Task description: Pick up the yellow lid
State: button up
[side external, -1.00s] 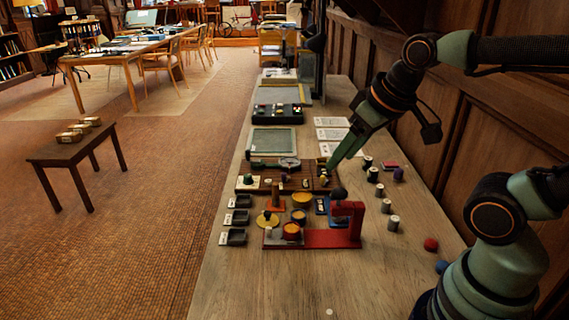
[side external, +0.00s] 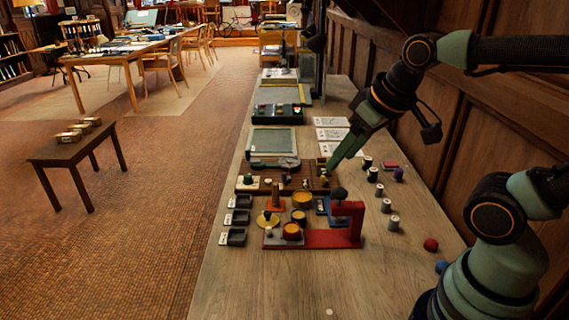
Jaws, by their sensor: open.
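A flat yellow disc with a small knob, which looks like the yellow lid (side external: 267,220), lies on the table at the left of the front cluster. Round tins with yellow or orange tops (side external: 303,200) stand to its right; I cannot tell whether those tops are separate lids. My gripper (side external: 333,164) is open, with its green fingers pointing down and left. It is beyond and to the right of the yellow disc, apart from it, near the right end of a brown wooden board. No held object shows between the fingers.
A red stand (side external: 330,239) with a dark knob rises right of the tins. Dark small trays (side external: 237,237) line the left edge. Several spools (side external: 386,206) stand at the right. The brown board (side external: 310,184) lies behind the cluster. The near table is mostly clear.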

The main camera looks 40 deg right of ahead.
jog(key=o, duration=0.5)
jog(key=n+g, duration=0.6)
jog(key=n, duration=1.4)
send_over(268, 212)
notch_tip(268, 212, down, 13)
notch_tip(268, 212, down, 12)
jog(key=shift+r, duration=0.1)
